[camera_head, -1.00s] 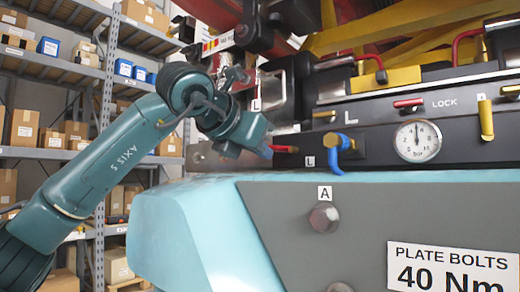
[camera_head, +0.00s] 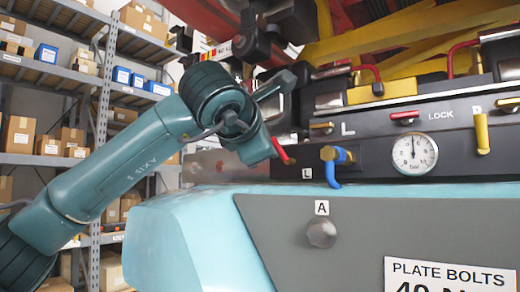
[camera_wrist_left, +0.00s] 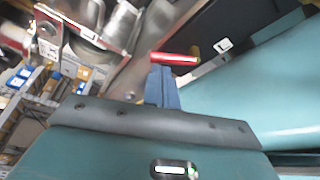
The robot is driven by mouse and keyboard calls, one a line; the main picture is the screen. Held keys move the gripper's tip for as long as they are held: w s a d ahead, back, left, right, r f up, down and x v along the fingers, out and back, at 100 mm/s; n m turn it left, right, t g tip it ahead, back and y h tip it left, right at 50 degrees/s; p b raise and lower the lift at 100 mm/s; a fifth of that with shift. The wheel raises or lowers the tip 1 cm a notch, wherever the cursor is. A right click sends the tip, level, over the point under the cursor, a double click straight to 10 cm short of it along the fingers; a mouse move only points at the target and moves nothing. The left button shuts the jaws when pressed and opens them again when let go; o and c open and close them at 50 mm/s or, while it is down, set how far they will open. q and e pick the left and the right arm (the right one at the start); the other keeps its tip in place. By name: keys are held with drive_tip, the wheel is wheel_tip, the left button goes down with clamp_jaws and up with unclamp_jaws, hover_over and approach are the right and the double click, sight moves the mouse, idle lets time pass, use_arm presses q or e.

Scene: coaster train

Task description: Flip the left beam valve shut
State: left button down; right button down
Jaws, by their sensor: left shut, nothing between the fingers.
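The red valve lever (camera_head: 283,151) is on the dark beam, left of the small L label (camera_head: 306,173). In the head view it slants down to the right. In the left wrist view the red lever (camera_wrist_left: 175,59) lies across just beyond my left gripper (camera_wrist_left: 161,80). The blue-grey fingers are together with nothing between them, their tips at or very near the lever; contact is hard to tell. In the head view my left wrist is beside the lever and hides its left side and the fingers. My right gripper is not in view.
A blue hose with a brass fitting (camera_head: 336,155) is just right of the lever. A pressure gauge (camera_head: 414,147) and a yellow handle (camera_head: 481,133) are further right. The light-blue housing (camera_head: 185,225) lies below. Shelves with boxes (camera_head: 60,150) stand behind on the left.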

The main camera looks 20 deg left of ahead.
use_arm(q)
drive_tip(key=shift+s+d+r+m+t+b, duration=0.1)
drive_tip(key=shift+d+m+t+b, duration=0.15)
drive_tip(key=shift+m, duration=0.35)
drive_tip(key=shift+s+d+r+m+t+b, duration=0.1)
drive_tip(key=shift+d+m+t, duration=0.15)
drive_tip(key=shift+m, duration=0.35)
drive_tip(key=shift+d, duration=0.1)
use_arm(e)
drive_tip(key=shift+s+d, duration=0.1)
use_arm(q)
drive_tip(key=shift+r, duration=0.1)
drive_tip(key=shift+d, duration=0.1)
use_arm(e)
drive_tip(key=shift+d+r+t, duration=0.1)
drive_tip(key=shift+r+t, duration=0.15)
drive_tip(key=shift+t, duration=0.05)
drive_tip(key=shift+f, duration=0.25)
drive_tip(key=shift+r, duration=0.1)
use_arm(q)
drive_tip(key=shift+s, duration=0.15)
